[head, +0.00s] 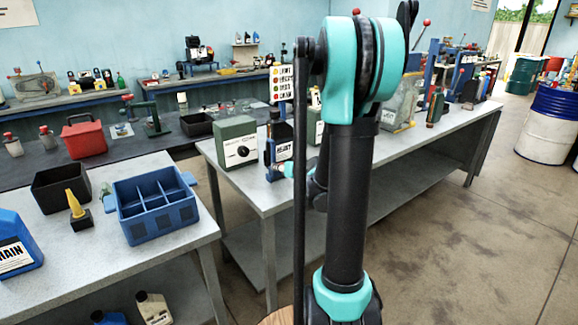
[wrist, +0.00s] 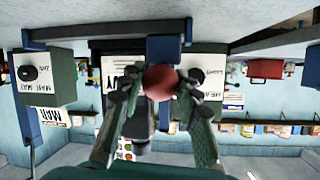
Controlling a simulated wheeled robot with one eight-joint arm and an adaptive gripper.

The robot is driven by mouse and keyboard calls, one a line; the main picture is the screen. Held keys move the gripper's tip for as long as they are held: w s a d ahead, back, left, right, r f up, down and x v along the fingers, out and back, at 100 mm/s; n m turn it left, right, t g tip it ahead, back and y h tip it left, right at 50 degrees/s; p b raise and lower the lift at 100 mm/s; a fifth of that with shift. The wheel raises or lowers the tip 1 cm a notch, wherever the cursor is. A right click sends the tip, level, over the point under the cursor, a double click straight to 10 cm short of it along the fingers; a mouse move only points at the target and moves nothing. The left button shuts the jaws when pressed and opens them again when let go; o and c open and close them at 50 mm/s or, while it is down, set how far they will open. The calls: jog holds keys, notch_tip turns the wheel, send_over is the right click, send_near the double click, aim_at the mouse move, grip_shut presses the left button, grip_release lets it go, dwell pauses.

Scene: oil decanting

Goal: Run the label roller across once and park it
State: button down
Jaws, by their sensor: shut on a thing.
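In the wrist view, which is upside down, my gripper (wrist: 160,88) has its two dark green-grey fingers closed on either side of a round red knob (wrist: 159,80). The knob is in front of a blue upright part (wrist: 163,46), between white label plates with black print. I take the knob to be the label roller's handle, but the roller itself cannot be made out clearly. In the head view, a blue-framed device (head: 270,153) with a white label stands on the middle bench, partly behind my arm.
A green box (head: 236,143) with a dial stands left of the device on the grey bench (head: 262,192). A divided blue tray (head: 157,205), yellow-spouted thing (head: 76,205) and black bin (head: 60,187) occupy the near left table.

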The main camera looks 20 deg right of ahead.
jog(key=shift+a, duration=0.2)
jog(key=c, duration=1.1)
grip_release()
jog(key=shift+s, duration=0.1)
jog(key=shift+o, duration=0.2)
jog(key=shift+s+d+r, duration=0.2)
jog(key=shift+s+r, duration=0.05)
jog(key=shift+s, duration=0.25)
jog(key=v, duration=1)
jog(key=shift+s+r, duration=0.15)
jog(key=shift+s, duration=0.25)
